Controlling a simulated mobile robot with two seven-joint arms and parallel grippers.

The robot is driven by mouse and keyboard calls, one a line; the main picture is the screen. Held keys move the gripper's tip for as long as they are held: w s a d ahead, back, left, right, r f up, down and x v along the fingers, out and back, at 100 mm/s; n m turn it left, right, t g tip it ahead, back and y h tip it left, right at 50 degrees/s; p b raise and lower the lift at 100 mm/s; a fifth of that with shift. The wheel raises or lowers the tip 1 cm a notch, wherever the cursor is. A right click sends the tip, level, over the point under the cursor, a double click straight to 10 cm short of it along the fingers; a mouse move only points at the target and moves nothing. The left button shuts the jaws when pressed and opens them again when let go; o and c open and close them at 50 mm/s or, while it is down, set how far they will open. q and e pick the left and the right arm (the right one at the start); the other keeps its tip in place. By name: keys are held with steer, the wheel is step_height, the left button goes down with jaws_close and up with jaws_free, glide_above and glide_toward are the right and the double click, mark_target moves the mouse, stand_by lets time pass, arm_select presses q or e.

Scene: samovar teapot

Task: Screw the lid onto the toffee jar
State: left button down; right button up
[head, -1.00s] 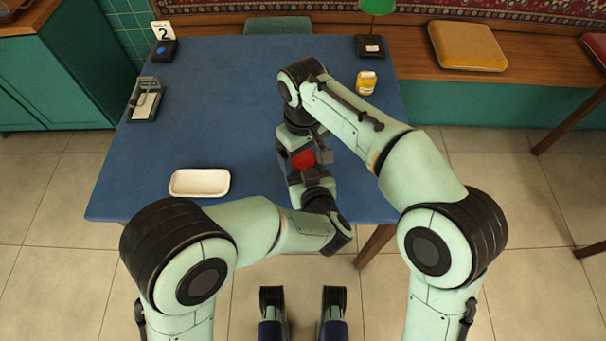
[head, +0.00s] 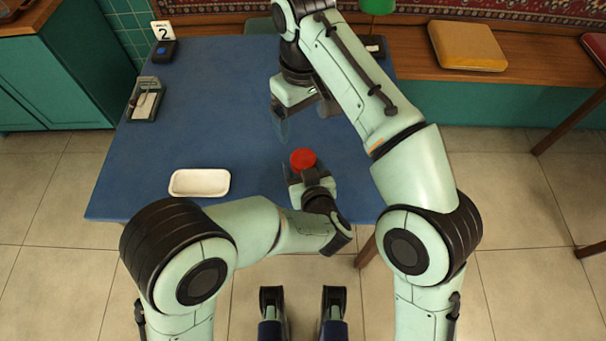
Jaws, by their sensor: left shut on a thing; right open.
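The red round lid (head: 303,159) shows from above near the front of the blue table. It sits at the tips of my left gripper (head: 306,172), which is shut on the toffee jar. The jar's body is hidden under the lid and between the fingers, and I cannot tell how tightly the lid sits. My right gripper (head: 304,118) is open and empty, above and beyond the lid, clear of it.
A white tray (head: 199,183) lies on the blue table (head: 210,110) at the front left. A grey holder (head: 145,100) and a number 2 sign (head: 162,31) stand at the left edge. The table's left middle is clear. My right arm covers much of the right side.

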arm_select(q)
steer(key=shift+c, duration=0.3)
jaws_free()
steer(key=p+v, duration=0.2)
steer(key=v, duration=1.1)
steer(key=shift+r+p, duration=0.2)
steer(key=shift+p, duration=0.15)
steer(key=shift+s, duration=0.2)
